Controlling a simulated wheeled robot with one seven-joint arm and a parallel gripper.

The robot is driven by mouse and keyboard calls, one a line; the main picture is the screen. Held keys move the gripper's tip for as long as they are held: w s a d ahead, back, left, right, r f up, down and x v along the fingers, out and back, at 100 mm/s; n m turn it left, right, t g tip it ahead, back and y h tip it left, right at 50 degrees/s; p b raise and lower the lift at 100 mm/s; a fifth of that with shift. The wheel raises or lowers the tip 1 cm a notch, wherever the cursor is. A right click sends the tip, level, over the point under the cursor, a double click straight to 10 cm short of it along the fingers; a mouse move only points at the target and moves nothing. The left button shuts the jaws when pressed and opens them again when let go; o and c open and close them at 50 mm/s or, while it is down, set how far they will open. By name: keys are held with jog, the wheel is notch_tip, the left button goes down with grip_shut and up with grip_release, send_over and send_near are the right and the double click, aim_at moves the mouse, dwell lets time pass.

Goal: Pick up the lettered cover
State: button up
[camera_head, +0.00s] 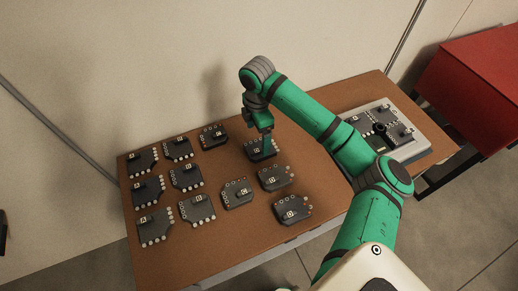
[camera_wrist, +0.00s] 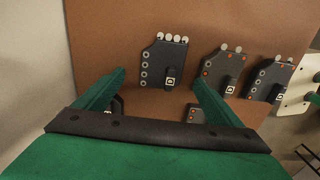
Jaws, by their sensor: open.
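Several dark grey lettered covers lie on the brown table (camera_head: 215,240); each has a small raised lettered block and a row of round studs. My gripper (camera_head: 266,143) is at one cover (camera_head: 252,154) in the middle of the table and partly hides it. In the wrist view my gripper (camera_wrist: 158,77) is open, its two green fingers apart. A cover (camera_wrist: 155,62) whose letter looks like D shows beyond and between the fingertips. Two more covers (camera_wrist: 214,67) (camera_wrist: 262,77) show to its right. Contact between fingers and cover cannot be told.
Other covers (camera_head: 155,224) (camera_head: 238,193) (camera_head: 291,209) stand close around, with narrow gaps. A pale grey unit (camera_head: 413,151) with dark parts is at the table's right end. A red cabinet (camera_head: 480,75) stands at the right. A wall rises behind the table.

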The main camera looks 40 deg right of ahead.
aim_at(258, 144)
jog(key=f, duration=0.4)
jog(key=shift+s+a, duration=0.15)
jog(key=shift+s, duration=0.1)
jog(key=shift+w+f, duration=0.1)
jog(key=shift+f, duration=0.55)
jog(key=shift+c, duration=0.6)
jog(key=c, duration=1.1)
jog(key=shift+r, duration=0.1)
jog(key=shift+c, duration=0.2)
